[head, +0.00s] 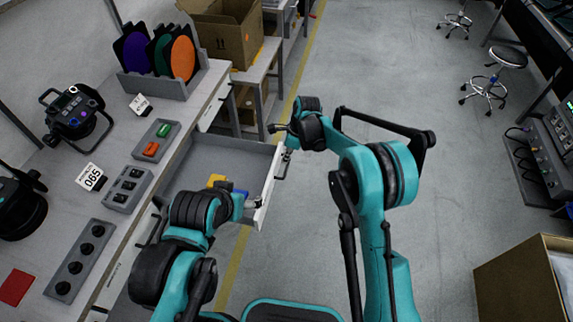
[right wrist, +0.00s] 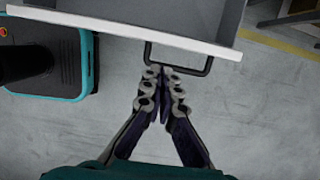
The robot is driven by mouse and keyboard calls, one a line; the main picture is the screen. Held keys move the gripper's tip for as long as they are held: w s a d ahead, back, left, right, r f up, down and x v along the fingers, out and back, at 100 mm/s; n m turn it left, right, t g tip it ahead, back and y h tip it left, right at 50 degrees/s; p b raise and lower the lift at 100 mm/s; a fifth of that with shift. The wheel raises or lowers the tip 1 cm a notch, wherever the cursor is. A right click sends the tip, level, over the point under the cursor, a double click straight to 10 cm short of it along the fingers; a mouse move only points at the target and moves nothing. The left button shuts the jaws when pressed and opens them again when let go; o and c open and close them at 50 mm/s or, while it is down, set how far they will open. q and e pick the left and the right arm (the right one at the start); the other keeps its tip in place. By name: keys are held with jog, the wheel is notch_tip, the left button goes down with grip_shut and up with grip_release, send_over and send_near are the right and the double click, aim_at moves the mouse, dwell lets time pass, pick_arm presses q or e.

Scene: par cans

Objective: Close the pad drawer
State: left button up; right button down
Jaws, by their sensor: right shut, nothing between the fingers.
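The pad drawer (head: 235,146) stands pulled out from the workbench, its white front edge (head: 268,186) facing right. A yellow pad (head: 216,181) and a blue pad (head: 240,194) lie inside, partly hidden by my left arm. My right gripper (head: 291,143) is at the drawer front. In the right wrist view, the right gripper (right wrist: 163,72) is shut and empty, its tips at the black handle (right wrist: 178,70); I cannot tell whether they touch. My left gripper (head: 252,203) is by the near end of the drawer front, too small to tell its jaws.
The bench top holds a rack of coloured discs (head: 160,80), a grey tray with green and red blocks (head: 155,142), switch panels (head: 80,260) and a par can (head: 75,112). A cardboard box (head: 225,35) stands beyond.

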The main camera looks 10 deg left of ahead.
pick_arm(q)
notch_tip(320, 180, down, 4)
jog(key=b, duration=0.3)
jog(key=shift+r, duration=0.25)
pick_arm(e)
jog(key=x, duration=0.9)
jog(key=shift+a, duration=0.15)
